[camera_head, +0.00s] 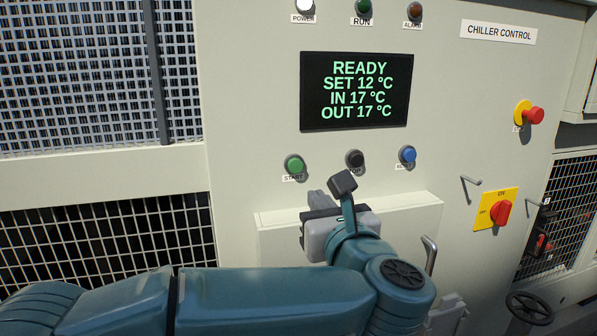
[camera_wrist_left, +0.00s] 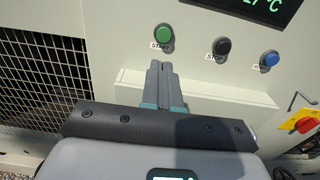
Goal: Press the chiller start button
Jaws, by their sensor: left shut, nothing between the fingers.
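The green start button (camera_head: 294,165) sits on the pale chiller panel below the display, with a START label under it. It also shows in the left wrist view (camera_wrist_left: 163,33), above my fingertips. My left gripper (camera_head: 318,199) is shut and empty, below and slightly right of the start button in the head view. In the left wrist view its closed fingers (camera_wrist_left: 160,66) point up toward the button, with a visible gap between tips and button. The display (camera_head: 354,90) reads READY, SET 12 °C, IN 17 °C, OUT 17 °C. My right gripper is not in view.
A black stop button (camera_head: 355,159) and a blue button (camera_head: 407,155) sit right of the start button. A ledge (camera_head: 420,205) juts out below them. Right are a red emergency knob (camera_head: 534,115), a red rotary switch (camera_head: 500,211) and a grey handle (camera_head: 429,254).

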